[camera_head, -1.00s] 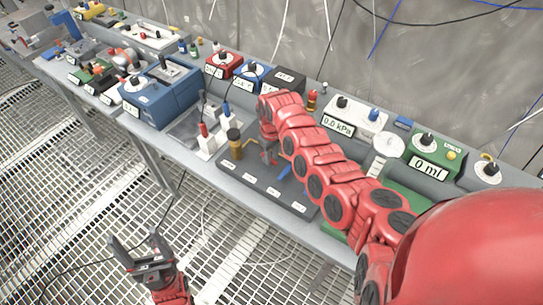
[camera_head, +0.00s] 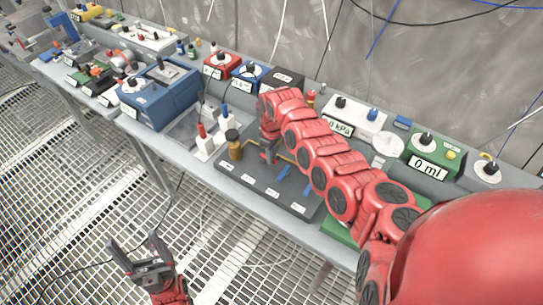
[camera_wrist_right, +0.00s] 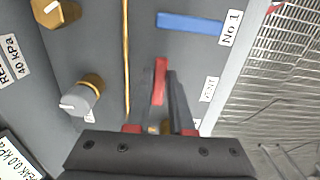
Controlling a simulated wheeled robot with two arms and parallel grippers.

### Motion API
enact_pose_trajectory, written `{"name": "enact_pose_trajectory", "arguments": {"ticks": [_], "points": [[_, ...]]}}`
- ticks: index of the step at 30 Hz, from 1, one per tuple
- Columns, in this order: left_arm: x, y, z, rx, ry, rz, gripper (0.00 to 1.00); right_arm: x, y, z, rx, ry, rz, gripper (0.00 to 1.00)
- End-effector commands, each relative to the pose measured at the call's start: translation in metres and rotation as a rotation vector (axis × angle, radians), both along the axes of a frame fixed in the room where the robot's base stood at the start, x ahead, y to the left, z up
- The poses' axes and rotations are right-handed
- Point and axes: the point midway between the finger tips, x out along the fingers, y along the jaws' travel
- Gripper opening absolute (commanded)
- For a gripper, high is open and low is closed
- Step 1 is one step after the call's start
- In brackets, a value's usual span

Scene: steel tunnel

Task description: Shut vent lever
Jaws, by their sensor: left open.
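A red lever (camera_wrist_right: 160,80) stands out from the dark grey panel (camera_wrist_right: 215,55) in the right wrist view, near a small white label (camera_wrist_right: 209,88) that I cannot read clearly. My right gripper (camera_wrist_right: 161,85) has a dark finger close on each side of this lever; whether they press on it I cannot tell. In the head view the right gripper (camera_head: 269,155) is low over the panel (camera_head: 255,183) on the bench, and its arm hides part of the panel. My left gripper (camera_head: 134,246) is open and empty, low in front of the bench over the grating.
A blue lever (camera_wrist_right: 190,23) labelled No 1, a brass pipe (camera_wrist_right: 126,60), a grey-white knob (camera_wrist_right: 76,101) and a brass knob (camera_wrist_right: 55,12) are beside the right gripper. A blue box (camera_head: 160,95) and a green meter box (camera_head: 432,155) stand on the bench.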

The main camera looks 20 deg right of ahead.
Motion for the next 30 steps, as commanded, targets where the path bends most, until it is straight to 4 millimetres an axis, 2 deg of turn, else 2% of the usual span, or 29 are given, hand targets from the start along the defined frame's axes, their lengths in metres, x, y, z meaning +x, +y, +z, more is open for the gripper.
{"name": "enact_pose_trajectory", "arguments": {"ticks": [1,4,5,14,17,23,30], "points": [[0.0,0.0,0.0,0.0,0.0,0.0,0.76,0.001,0.0,0.001,-0.001,-0.003,0.0,0.29],[0.0,0.0,0.0,0.0,0.0,0.0,0.76,0.001,0.0,0.001,-0.001,-0.002,0.0,0.47],[0.0,0.0,0.0,0.0,0.0,0.0,0.76,0.001,0.0,0.001,-0.001,-0.002,0.0,0.5],[0.0,0.0,0.0,0.0,0.0,0.0,0.76,0.0,0.0,0.001,0.0,-0.001,-0.001,0.5],[0.0,0.0,-0.003,0.0,0.0,0.0,0.76,0.001,0.0,0.007,0.0,-0.004,-0.001,0.5],[0.0,0.0,-0.016,0.0,0.0,0.0,0.76,0.002,-0.001,0.043,0.0,-0.006,-0.002,0.5],[0.0,0.0,-0.038,0.0,0.0,0.0,0.76,0.003,-0.001,0.104,-0.003,-0.01,-0.002,0.5]]}}
